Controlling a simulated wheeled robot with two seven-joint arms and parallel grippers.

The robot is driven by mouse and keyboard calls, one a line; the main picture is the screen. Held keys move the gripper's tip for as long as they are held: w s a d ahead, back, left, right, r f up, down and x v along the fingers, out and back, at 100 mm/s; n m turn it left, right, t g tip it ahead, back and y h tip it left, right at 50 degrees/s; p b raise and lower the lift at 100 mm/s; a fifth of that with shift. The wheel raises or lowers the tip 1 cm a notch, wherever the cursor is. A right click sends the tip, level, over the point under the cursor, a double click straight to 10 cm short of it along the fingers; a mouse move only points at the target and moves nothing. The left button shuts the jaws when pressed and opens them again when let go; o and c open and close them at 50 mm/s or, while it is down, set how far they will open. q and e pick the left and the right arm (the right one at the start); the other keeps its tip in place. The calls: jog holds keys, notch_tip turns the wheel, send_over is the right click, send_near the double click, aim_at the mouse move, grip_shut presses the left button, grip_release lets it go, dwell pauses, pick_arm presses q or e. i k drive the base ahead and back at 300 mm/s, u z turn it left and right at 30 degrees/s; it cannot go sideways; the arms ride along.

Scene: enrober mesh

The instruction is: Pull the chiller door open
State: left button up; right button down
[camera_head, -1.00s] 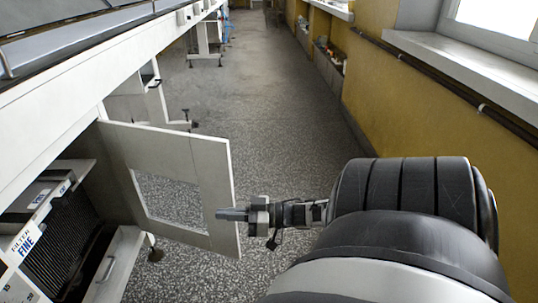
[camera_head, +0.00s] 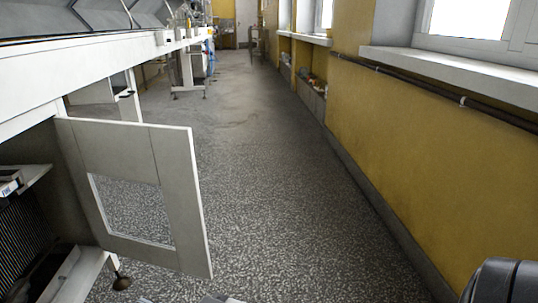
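The chiller door (camera_head: 185,205) is a pale grey panel with a rectangular window cut-out. It stands swung out from the cabinet on the left, hinged at its left side, with its free edge over the floor. No gripper is seen touching its visible part. Only a grey sliver (camera_head: 222,299), which looks like part of my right gripper, shows at the bottom edge below the door; its fingers cannot be made out. A dark part of my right arm shows in the lower right corner. My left gripper is out of view.
The open cabinet (camera_head: 28,185) shows a dark finned filter and a labelled box inside. A long white machine frame (camera_head: 100,82) runs above it. The speckled floor right of the door is clear up to the yellow wall (camera_head: 420,150). A pipe runs along that wall.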

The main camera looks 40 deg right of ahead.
aim_at(161, 155)
jog(key=z, duration=1.25)
jog(key=k, duration=0.85)
jog(key=u, duration=1.1)
jog(key=i, duration=1)
jog(key=u, duration=0.05)
